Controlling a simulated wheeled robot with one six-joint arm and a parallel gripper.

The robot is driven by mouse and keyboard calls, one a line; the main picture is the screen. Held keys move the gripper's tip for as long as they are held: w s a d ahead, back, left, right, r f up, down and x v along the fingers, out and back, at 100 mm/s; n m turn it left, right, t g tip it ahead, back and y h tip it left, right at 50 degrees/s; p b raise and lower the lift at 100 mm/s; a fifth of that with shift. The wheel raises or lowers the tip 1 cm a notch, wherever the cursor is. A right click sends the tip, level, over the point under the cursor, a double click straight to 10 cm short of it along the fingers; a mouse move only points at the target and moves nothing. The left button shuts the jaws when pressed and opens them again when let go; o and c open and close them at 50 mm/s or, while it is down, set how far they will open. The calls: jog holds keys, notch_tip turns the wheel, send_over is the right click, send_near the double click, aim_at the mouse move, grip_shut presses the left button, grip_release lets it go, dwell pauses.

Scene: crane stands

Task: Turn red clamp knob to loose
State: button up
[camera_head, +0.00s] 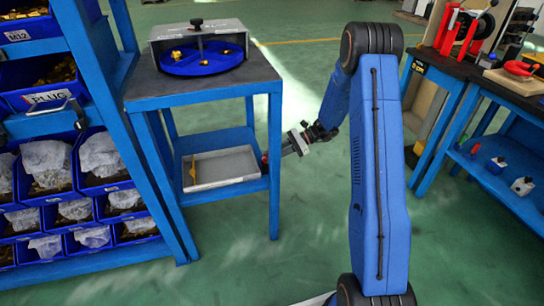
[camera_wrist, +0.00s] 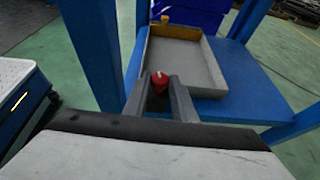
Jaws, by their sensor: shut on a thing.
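The red clamp knob (camera_wrist: 160,79) shows in the wrist view between the two grey fingers of my gripper (camera_wrist: 161,88), with a small pale mark on its top. My gripper is shut on it, one finger on each side. In the head view, my gripper (camera_head: 286,147) reaches the right side of the blue stand, and a bit of the red knob (camera_head: 264,158) shows at the stand's leg. The fingers hide most of the knob's sides, and I cannot tell its turn setting.
The blue stand has a dark top (camera_head: 210,88) with a round blue tray (camera_head: 202,61) on it. A grey tray (camera_head: 221,184) lies on its lower shelf. Blue parts bins (camera_head: 103,161) stand left, a workbench (camera_head: 514,98) right. Green floor is open between.

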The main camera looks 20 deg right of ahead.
jog(key=n+g, duration=0.2)
jog(key=w+n+g+h, duration=0.1)
jog(key=n+g, duration=0.1)
jog(key=g, duration=0.1)
jog(key=n+g+h, duration=0.1)
jog(key=n+g, duration=0.1)
jog(key=shift+w+a+n, duration=0.2)
jog(key=shift+w+n, duration=0.1)
jog(key=shift+w, duration=0.05)
jog(key=n+g+h, duration=0.2)
jog(key=n+g, duration=0.1)
jog(key=n+g+h, duration=0.1)
jog(key=n+h, duration=0.1)
jog(key=shift+w+a+g, duration=0.3)
jog(key=shift+w+a, duration=0.1)
jog(key=shift+n, duration=0.3)
jog(key=o, duration=1)
jog(key=shift+o, duration=0.2)
jog(key=shift+r, duration=0.1)
